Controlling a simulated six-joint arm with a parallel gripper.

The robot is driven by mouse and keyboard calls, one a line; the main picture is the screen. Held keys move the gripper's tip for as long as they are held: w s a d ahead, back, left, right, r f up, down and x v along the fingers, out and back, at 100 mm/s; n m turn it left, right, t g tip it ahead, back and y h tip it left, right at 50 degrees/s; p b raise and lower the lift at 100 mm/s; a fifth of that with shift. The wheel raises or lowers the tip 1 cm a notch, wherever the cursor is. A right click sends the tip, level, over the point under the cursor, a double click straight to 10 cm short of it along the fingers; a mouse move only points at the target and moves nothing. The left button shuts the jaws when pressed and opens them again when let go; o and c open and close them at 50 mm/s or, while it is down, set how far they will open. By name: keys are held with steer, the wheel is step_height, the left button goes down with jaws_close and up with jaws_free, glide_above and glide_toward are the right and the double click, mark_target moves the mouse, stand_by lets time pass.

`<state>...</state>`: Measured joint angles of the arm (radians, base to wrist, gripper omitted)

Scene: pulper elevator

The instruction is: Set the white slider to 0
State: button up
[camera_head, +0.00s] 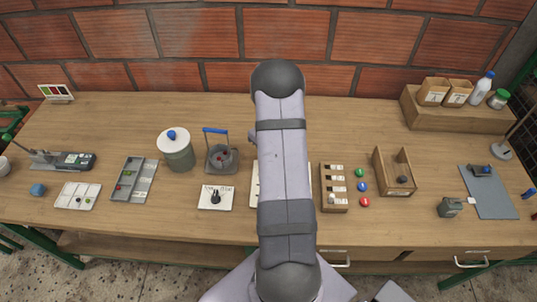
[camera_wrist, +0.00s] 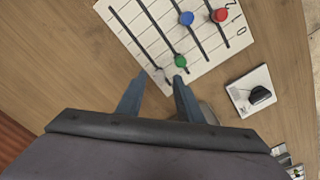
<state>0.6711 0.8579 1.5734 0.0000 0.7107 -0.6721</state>
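The slider board (camera_wrist: 135,35) is a white panel with several dark slots; in the head view only a strip (camera_head: 254,190) shows beside my arm. In the wrist view it carries a green knob (camera_wrist: 180,62), a blue knob (camera_wrist: 186,18) and a red knob (camera_wrist: 220,15). Digits, among them 2 and 0, run along its right edge. My arm hides the gripper in the head view.
A white card with a black knob (camera_head: 215,197) lies left of the board, also in the wrist view (camera_wrist: 251,91). A wooden block tray (camera_head: 334,203) and coloured buttons (camera_head: 361,186) are right.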

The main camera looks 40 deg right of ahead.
steer(key=shift+f, duration=0.8)
jaws_close()
steer(key=shift+w+a, duration=1)
steer(key=shift+w, duration=0.05)
jaws_free()
steer(key=shift+r+b, duration=0.15)
steer(key=shift+b, duration=0.15)
step_height(320, 180, up, 7)
steer(key=b, duration=0.2)
